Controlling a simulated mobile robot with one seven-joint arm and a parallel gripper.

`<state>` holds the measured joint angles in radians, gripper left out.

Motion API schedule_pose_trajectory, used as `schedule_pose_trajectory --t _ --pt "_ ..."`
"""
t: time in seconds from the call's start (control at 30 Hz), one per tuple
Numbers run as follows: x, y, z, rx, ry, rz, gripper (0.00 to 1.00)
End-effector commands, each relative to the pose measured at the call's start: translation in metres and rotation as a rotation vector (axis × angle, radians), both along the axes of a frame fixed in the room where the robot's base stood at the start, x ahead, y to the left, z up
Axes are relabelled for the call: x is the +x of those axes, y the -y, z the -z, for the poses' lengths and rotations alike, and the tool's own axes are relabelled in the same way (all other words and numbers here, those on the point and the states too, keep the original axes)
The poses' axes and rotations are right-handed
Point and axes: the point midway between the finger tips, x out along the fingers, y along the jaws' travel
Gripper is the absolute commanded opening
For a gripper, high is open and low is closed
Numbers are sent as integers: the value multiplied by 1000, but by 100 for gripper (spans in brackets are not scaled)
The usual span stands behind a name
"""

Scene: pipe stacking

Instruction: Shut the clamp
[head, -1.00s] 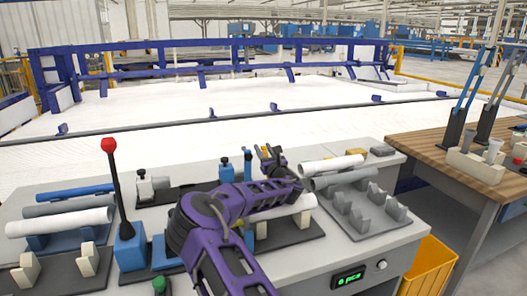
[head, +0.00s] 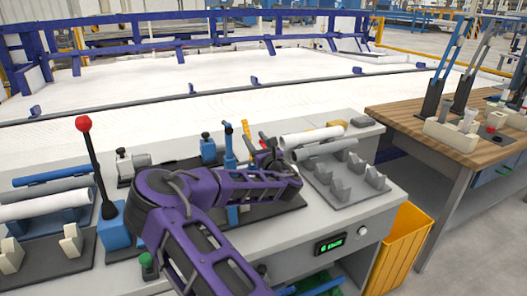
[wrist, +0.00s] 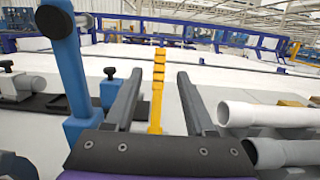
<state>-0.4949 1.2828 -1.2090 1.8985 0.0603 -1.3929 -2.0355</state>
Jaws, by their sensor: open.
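The clamp appears to be the blue upright unit (head: 229,148) behind my arm at the middle of the bench. A yellow ribbed lever (head: 246,130) stands beside it. In the wrist view the lever (wrist: 157,95) is upright between my gripper's two dark fingers, with gaps on both sides. A thick blue post (wrist: 70,65) stands close to the left finger. My gripper (head: 268,150) is open and holds nothing. My purple arm hides the lower part of the clamp and much of what lies in front of it.
Light pipes (head: 312,137) lie right of my gripper, and show close to the right finger in the wrist view (wrist: 265,115). A grey holder rack (head: 345,180) is in front of them. A red-knobbed lever (head: 84,124) stands left. A wooden table (head: 465,140) and yellow bin (head: 402,245) are right.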

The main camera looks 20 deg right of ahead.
Motion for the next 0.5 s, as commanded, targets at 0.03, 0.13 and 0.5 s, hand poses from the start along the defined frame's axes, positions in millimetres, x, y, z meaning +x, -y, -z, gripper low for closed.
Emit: schedule_pose_trajectory --t 0.03,0.13,0.5 --pt "-12 0 2 0 -2 3 55" --pt "-33 0 4 -1 -1 3 55" --pt "-71 0 9 -1 1 1 55"
